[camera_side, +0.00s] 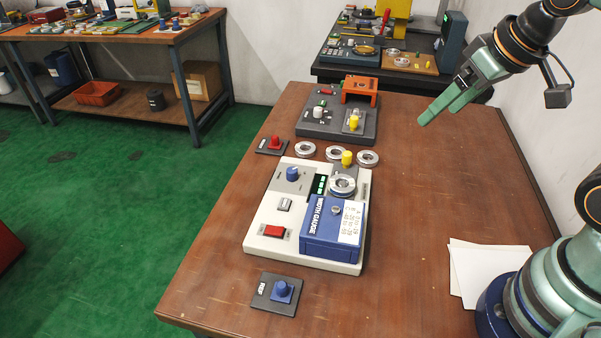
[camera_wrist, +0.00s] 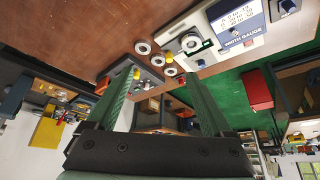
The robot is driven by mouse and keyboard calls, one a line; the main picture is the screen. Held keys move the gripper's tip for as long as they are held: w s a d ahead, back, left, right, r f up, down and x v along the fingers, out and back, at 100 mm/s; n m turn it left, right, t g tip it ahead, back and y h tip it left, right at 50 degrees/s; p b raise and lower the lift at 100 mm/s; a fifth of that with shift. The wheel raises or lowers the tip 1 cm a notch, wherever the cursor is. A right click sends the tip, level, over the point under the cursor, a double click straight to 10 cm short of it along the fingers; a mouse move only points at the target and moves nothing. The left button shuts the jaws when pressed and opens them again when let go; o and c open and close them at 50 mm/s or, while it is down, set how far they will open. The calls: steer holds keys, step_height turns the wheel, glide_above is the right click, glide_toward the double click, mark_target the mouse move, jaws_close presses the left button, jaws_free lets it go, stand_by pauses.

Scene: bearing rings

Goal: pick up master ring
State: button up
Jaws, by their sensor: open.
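No ring carries a readable mark, so I cannot tell which is the master ring. Three metal rings lie in a row on the table behind the width gauge: a left ring (camera_side: 305,149), a middle ring (camera_side: 328,153) and a right ring (camera_side: 368,158). A fourth ring (camera_side: 333,190) sits on the gauge, and it also shows in the wrist view (camera_wrist: 190,42). My gripper (camera_side: 441,113) is open and empty, high to the right of the rings. In the wrist view its two green fingers (camera_wrist: 160,72) stand well apart, with loose rings beyond them.
The width gauge (camera_side: 258,245) fills the table's middle, its yellow knob (camera_side: 347,157) beside the rings. A dark fixture (camera_side: 315,132) with an orange bracket (camera_side: 360,88) stands behind. Red-button (camera_side: 275,143) and blue-button (camera_side: 281,290) plates flank the gauge.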

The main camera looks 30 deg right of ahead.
steer(key=shift+o, duration=0.2)
steer(key=m+g, duration=0.6)
steer(key=m, duration=1.3)
glide_above(342, 183)
step_height(342, 183, down, 8)
step_height(342, 183, down, 12)
steer(key=shift+f, duration=0.2)
jaws_close()
steer(key=shift+r, duration=0.15)
